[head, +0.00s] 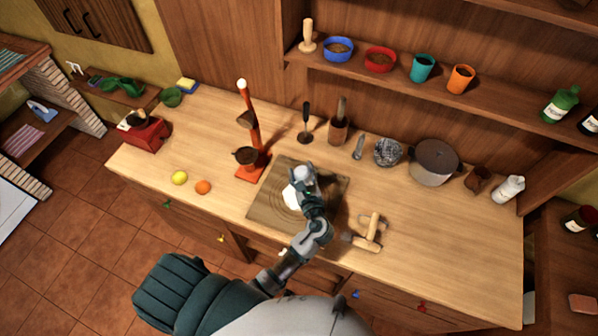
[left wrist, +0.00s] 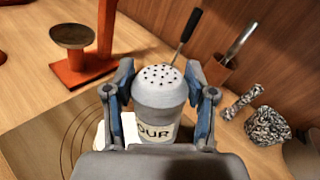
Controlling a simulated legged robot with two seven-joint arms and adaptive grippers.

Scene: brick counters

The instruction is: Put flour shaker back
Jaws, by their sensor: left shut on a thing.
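The flour shaker (left wrist: 158,98) is a grey-white cup with a domed, perforated lid and a label of which "OUR" shows. It stands upright between the blue-sided fingers of my left gripper (left wrist: 160,108), which is shut on it. In the head view the shaker's pale top (head: 303,173) shows at the end of my left arm, over the square wooden board (head: 265,207). The gripper (head: 305,185) hides most of it. I cannot tell how high it is held. A white patch (head: 291,197) lies on the board beside it. My right gripper is not in view.
An orange-red stand (head: 253,140) is left of the board. A utensil holder (head: 339,131), a patterned mortar (head: 387,152) and a pot (head: 434,161) line the back. A wooden tool (head: 370,232) lies right of the board. The counter's front right is clear.

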